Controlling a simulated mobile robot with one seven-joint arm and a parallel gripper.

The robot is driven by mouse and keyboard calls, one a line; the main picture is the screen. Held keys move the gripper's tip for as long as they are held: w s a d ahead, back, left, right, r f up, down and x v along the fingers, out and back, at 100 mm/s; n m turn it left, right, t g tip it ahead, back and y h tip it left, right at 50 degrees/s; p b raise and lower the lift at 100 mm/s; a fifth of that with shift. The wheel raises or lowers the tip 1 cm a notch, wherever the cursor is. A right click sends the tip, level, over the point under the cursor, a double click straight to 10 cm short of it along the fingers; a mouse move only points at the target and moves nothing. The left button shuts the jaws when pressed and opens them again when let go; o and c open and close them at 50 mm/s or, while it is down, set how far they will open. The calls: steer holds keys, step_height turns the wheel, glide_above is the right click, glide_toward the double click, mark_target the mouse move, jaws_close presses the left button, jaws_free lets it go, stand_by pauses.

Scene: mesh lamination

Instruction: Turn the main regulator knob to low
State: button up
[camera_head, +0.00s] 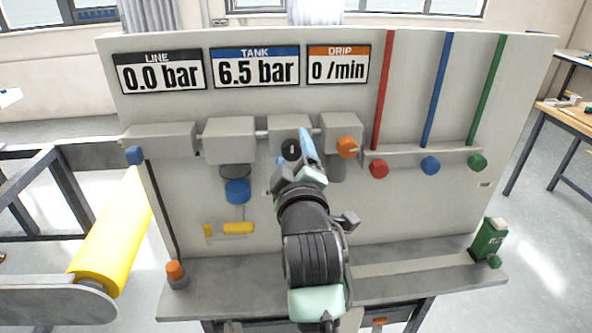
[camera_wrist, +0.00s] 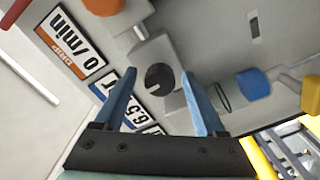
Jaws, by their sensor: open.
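A round black knob (camera_head: 291,149) with a small pale mark sits on a grey block in the row along the panel; it is likely the main regulator knob. In the wrist view the black knob (camera_wrist: 160,77) shows between and beyond my two blue fingers. My gripper (camera_head: 296,150) is in front of the panel at this knob, open and empty. In the wrist view the fingers of my gripper (camera_wrist: 158,80) stand apart, one on each side of the knob. I cannot tell whether they touch it. The knob's setting is too small to read.
An orange knob (camera_head: 347,147) is just right of my gripper. A blue cup (camera_head: 237,191) hangs lower left, above a yellow lever (camera_head: 237,228). Red (camera_head: 379,169), blue (camera_head: 430,165) and green (camera_head: 477,162) knobs are further right. The tank display (camera_head: 256,69) reads 6.5 bar.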

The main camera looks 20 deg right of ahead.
steer(key=b+v, duration=0.2)
steer(key=v, duration=1)
steer(key=shift+s, duration=0.3)
steer(key=shift+a+r, duration=0.1)
steer(key=s+a+r+m+t+y, duration=0.1)
steer(key=s+a+r+m+t, duration=0.1)
steer(key=a+r, duration=0.3)
steer(key=s+a+r+m+t+y, duration=0.2)
steer(key=s+a+r+m+t, duration=0.1)
steer(key=r, duration=1.1)
steer(key=s+a+r+m+t+y, duration=0.2)
steer(key=s+a+r+t, duration=0.2)
steer(key=a+r, duration=0.3)
step_height(320, 180, up, 3)
steer(key=shift+s+a+m+t, duration=0.25)
steer(key=shift+m+t, duration=0.15)
steer(key=shift+t, duration=0.1)
steer(key=shift+f, duration=0.1)
